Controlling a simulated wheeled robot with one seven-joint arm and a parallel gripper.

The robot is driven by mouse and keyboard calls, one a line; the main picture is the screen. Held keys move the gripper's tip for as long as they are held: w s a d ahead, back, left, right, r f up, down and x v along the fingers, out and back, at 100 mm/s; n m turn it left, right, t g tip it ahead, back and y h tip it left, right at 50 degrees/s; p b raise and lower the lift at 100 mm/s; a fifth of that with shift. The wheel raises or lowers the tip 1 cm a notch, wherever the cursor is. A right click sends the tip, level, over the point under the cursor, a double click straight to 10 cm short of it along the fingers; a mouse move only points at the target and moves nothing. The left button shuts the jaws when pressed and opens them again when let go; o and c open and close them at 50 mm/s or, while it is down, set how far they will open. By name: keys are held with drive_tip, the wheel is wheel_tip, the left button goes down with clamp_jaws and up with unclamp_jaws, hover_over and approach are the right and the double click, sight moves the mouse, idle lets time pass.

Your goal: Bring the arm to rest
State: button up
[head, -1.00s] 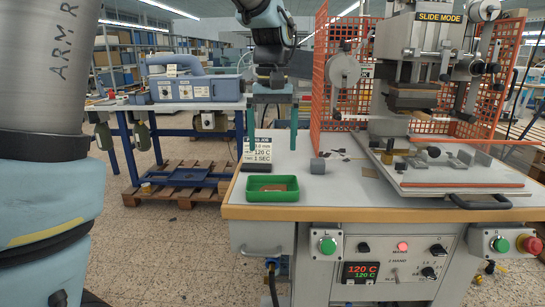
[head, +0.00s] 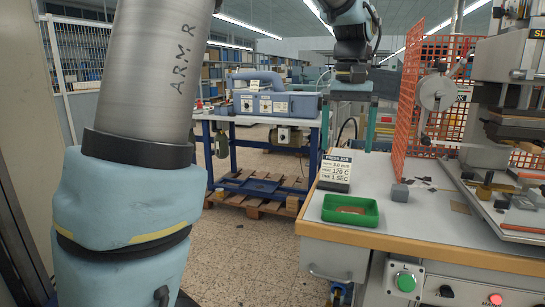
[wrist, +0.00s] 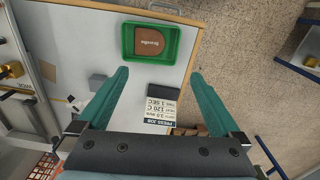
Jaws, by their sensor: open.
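My gripper (head: 353,122) hangs at the upper right of the head view, fingers pointing down, above the back left corner of the press table (head: 375,185). In the wrist view its two teal fingers (wrist: 160,74) are wide apart with nothing between them. My arm comes down to it from the top of the head view. The press job sign (head: 336,168) stands on the table close below the gripper. The green tray (head: 350,219) sits in front of the sign and holds a brown piece (wrist: 149,41) with lettering.
A grey block (head: 400,193) lies on the table right of the sign. An orange mesh guard (head: 411,95) and the press (head: 500,75) stand at the right. A blue machine (head: 274,103) on a workbench is behind. Open floor (head: 250,265) lies left of the press table.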

drive_tip(key=w+a+f+n, duration=0.1)
drive_tip(key=a+f, duration=0.4)
drive_tip(key=a, duration=0.2)
drive_tip(key=w+a+f, duration=0.1)
drive_tip(key=a+f, duration=0.4)
drive_tip(key=a, duration=0.3)
drive_tip(key=s+a+f+n, duration=0.1)
drive_tip(key=s+a+f, duration=0.2)
drive_tip(key=a, duration=0.3)
drive_tip(key=s+a+f+t, duration=0.1)
drive_tip(key=s+a+f, duration=0.3)
drive_tip(key=a+f, duration=0.2)
drive_tip(key=shift+a+n, duration=0.4)
drive_tip(key=shift+a, duration=0.15)
